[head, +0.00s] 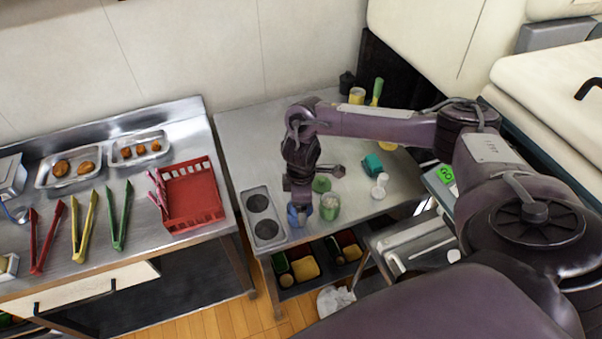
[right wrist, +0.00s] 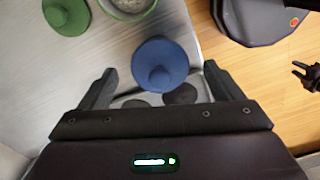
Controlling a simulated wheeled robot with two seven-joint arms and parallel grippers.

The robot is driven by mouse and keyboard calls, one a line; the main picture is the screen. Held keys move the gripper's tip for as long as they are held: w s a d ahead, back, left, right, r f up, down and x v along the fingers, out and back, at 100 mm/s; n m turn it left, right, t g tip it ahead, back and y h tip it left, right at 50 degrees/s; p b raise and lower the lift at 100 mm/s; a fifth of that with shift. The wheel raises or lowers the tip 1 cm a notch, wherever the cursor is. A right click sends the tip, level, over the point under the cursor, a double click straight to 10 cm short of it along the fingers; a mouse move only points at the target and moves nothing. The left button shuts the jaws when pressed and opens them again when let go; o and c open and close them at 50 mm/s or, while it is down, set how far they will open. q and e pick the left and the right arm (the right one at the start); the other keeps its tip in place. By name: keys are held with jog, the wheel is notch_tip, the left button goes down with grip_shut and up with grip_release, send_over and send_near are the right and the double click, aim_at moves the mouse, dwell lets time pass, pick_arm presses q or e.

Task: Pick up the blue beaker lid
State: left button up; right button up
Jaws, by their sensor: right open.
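The blue beaker lid (right wrist: 160,66) is round with a knob on top. In the right wrist view it lies just ahead of and between the fingertips of my right gripper (right wrist: 162,80), which is open, with a gap on both sides. In the head view my right gripper (head: 299,196) points down near the table's front edge. A part of the blue lid (head: 292,215) shows beneath it, and the rest is hidden by the gripper. I cannot tell the height left between them. My left gripper is not in view.
A green beaker (head: 329,207) stands close to the right of the blue lid, with a green lid (head: 321,184) behind it. A grey holder with two round wells (head: 250,190) lies to the left. A teal object (head: 372,163) and white containers stand further right.

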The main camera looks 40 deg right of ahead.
jog(key=shift+f, duration=0.15)
jog(key=c, duration=1.1)
jog(key=shift+c, duration=0.6)
